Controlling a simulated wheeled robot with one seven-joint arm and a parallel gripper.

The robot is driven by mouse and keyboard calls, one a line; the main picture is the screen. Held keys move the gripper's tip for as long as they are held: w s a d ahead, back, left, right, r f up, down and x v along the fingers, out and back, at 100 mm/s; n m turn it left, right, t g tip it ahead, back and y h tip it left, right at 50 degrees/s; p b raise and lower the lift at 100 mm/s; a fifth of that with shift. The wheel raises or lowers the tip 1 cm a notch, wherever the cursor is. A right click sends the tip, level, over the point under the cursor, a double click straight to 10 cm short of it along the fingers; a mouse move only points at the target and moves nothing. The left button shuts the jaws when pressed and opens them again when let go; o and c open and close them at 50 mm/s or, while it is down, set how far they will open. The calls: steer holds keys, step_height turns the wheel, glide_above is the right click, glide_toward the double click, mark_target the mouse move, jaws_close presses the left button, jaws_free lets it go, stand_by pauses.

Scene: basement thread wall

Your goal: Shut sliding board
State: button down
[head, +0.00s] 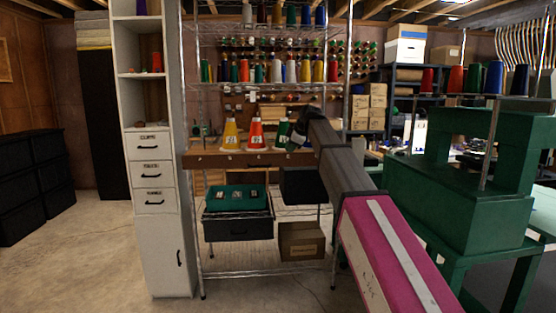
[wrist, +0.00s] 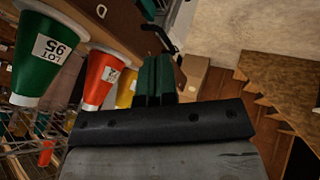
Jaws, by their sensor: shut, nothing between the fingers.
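A brown wooden board (head: 235,159) spans the wire rack at mid height, with cones of thread on it. I take this to be the sliding board; I cannot tell how far it is pulled out. In the wrist view a brown board (wrist: 118,22) runs past the fingers, beside the cones. My gripper (wrist: 158,62) is shut and empty, its dark green fingers together close to the board's edge. I cannot tell whether they touch it. In the head view my arm reaches to the board's right end and hides that part.
Yellow (head: 231,134) and orange (head: 256,133) cones stand on the board; a green cone (wrist: 48,55) is near my gripper. Below are a teal-lined drawer (head: 238,227) and a cardboard box (head: 301,242). A white cabinet (head: 155,232) is left, a green machine (head: 450,195) right.

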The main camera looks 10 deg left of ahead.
mark_target(273, 145)
steer(key=w+a+f, duration=0.6)
steer(key=shift+w+a+f, duration=0.1)
steer(key=shift+w+f, duration=0.05)
steer(key=shift+f, duration=0.25)
steer(key=shift+w+a, duration=0.15)
steer(key=shift+w, duration=0.45)
steer(key=shift+w, duration=0.1)
steer(key=w+a, duration=0.2)
steer(key=w, duration=0.5)
steer(key=w+a, duration=0.2)
steer(key=w, duration=0.6)
steer(key=w+a, duration=0.2)
steer(key=w, duration=0.5)
steer(key=shift+w, duration=0.25)
